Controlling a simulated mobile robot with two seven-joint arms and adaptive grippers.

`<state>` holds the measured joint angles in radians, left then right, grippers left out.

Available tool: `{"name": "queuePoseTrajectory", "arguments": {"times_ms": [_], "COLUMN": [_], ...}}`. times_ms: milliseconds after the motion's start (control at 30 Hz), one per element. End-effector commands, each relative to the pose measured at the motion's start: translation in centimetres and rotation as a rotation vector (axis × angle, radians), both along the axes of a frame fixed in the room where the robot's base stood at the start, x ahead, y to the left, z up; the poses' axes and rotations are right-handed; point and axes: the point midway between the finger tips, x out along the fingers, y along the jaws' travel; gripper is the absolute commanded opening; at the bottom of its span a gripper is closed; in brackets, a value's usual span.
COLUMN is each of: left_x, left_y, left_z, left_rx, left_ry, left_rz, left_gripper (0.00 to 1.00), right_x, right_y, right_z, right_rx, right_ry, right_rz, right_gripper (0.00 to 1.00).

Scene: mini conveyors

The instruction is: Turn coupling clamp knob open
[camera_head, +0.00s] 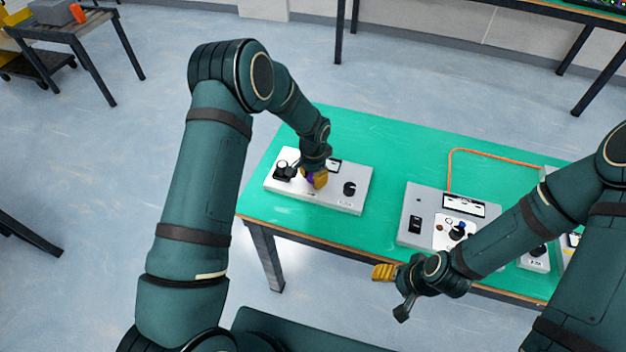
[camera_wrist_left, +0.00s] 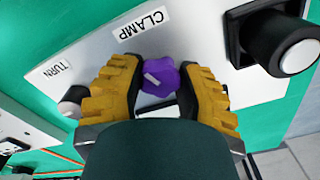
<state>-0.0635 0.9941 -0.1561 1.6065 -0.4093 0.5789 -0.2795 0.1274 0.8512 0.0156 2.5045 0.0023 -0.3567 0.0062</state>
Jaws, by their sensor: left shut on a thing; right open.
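A purple clamp knob (camera_wrist_left: 160,78) with a white mark sits on a light panel beside a CLAMP label (camera_wrist_left: 142,27) in the left wrist view. My left gripper (camera_wrist_left: 162,88) has its yellow fingers on both sides of the knob and is shut on it. In the head view the left gripper (camera_head: 316,179) is over the white box (camera_head: 330,204), and only a bit of purple shows. My right gripper (camera_head: 384,272) is open and empty in front of the table's near edge; its fingers are small in this view.
A black knob (camera_head: 349,189) and a black cylindrical part (camera_head: 285,171) flank the left gripper on the same box. A grey control box (camera_head: 411,230) stands to the right on the green table (camera_head: 385,150). An orange line (camera_head: 449,170) runs behind it.

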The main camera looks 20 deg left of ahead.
Motion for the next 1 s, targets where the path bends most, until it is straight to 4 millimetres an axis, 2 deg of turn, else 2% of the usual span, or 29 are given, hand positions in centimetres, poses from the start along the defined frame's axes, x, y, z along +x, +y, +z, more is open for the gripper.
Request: {"name": "queuePoseTrajectory", "arguments": {"times_ms": [200,500,1000], "left_x": [0.1,0.1,0.2], "left_y": [-0.3,-0.3,-0.2], "left_z": [-0.1,-0.1,0.0], "left_rx": [-0.004,-0.003,-0.005], "left_ry": [-0.003,-0.003,-0.004], "left_rz": [0.179,0.353,0.431], "left_gripper": [0.0,0.0,0.0], "right_x": [-0.3,-0.5,-0.6], "right_y": [0.1,0.1,0.1], "right_z": [-1.0,-1.6,-1.8], "right_rx": [0.002,0.002,0.003], "right_ry": [0.007,0.011,0.014], "right_rz": [0.005,0.009,0.011], "right_gripper": [0.67,0.67,0.67]}}
